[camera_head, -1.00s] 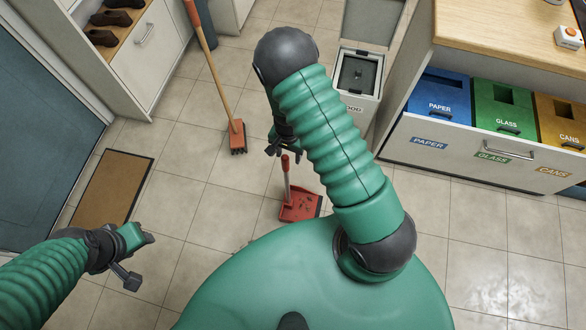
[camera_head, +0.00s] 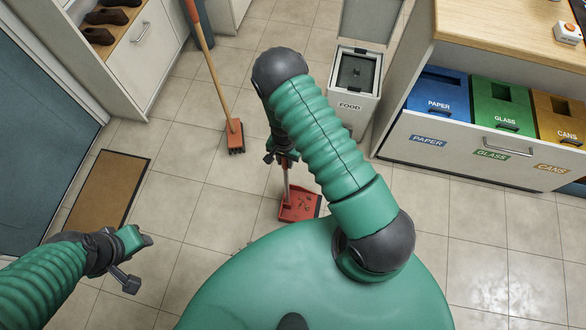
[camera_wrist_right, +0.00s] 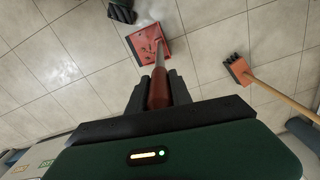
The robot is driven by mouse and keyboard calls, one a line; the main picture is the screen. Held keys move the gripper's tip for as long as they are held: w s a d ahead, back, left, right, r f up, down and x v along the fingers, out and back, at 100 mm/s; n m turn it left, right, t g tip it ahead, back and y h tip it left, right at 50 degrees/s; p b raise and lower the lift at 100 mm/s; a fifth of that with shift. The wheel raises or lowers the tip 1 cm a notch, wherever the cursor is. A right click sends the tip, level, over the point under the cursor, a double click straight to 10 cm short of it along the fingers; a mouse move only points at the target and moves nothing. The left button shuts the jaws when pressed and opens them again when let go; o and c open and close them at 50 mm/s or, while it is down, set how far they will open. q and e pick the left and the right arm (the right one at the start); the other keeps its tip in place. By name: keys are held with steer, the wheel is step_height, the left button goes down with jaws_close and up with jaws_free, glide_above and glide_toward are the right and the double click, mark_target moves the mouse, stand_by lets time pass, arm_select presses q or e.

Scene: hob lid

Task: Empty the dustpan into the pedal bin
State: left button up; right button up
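The red dustpan (camera_head: 299,207) lies on the tiled floor with dark bits in its pan and a long upright handle. My right gripper (camera_head: 281,158) is at the top of the handle, partly hidden by my arm. In the right wrist view its fingers (camera_wrist_right: 158,90) lie close on both sides of the red grip, with no clear gap, and the pan (camera_wrist_right: 149,44) lies beyond. My left gripper (camera_head: 138,262) is open and empty at the lower left. The pedal bin (camera_head: 353,98), marked FOOD, stands at upper centre-right with its lid (camera_head: 370,22) raised.
A broom (camera_head: 235,138) stands on the floor left of my right arm. A doormat (camera_head: 108,190) lies at the left. The counter at the right has a pulled-out drawer (camera_head: 460,153) with paper, glass and cans bins. The floor between dustpan and mat is clear.

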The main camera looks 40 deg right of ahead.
jaws_close()
steer(key=shift+d, duration=0.15)
stand_by(0.9)
